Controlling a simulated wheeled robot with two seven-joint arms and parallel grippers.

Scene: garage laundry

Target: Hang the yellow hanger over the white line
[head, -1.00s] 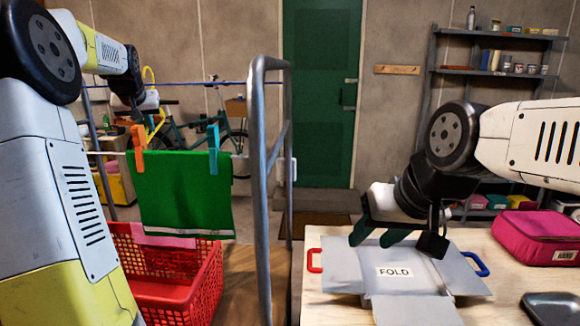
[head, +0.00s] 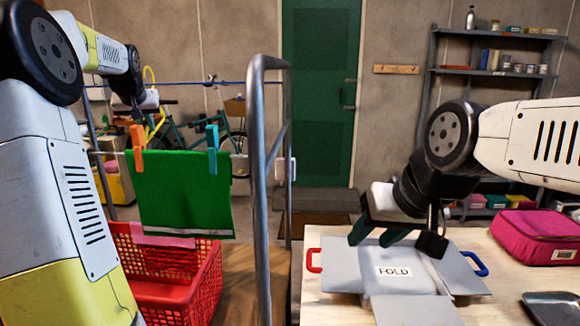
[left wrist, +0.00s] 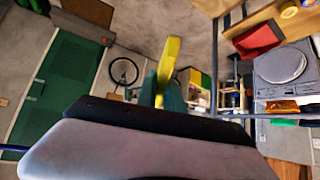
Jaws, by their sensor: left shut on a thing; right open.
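The yellow hanger (head: 150,76) shows in part behind my left arm in the head view. In the left wrist view the hanger (left wrist: 168,62) stands between the green fingertips of my left gripper (left wrist: 164,94), which is shut on it. In the head view that gripper (head: 143,112) is partly hidden by its own wrist. The white line (head: 106,153) runs just below it, with a green towel (head: 180,190) clipped on. I cannot tell whether the hanger touches the line. My right gripper (head: 378,237) is open and empty above the grey folding board (head: 340,272).
An orange peg (head: 137,145) and a blue peg (head: 212,150) hold the towel. A blue line (head: 235,83) runs higher up. A grey metal frame (head: 257,180) stands right of the towel. A red basket (head: 180,280) sits below. A pink bag (head: 535,237) lies on the table.

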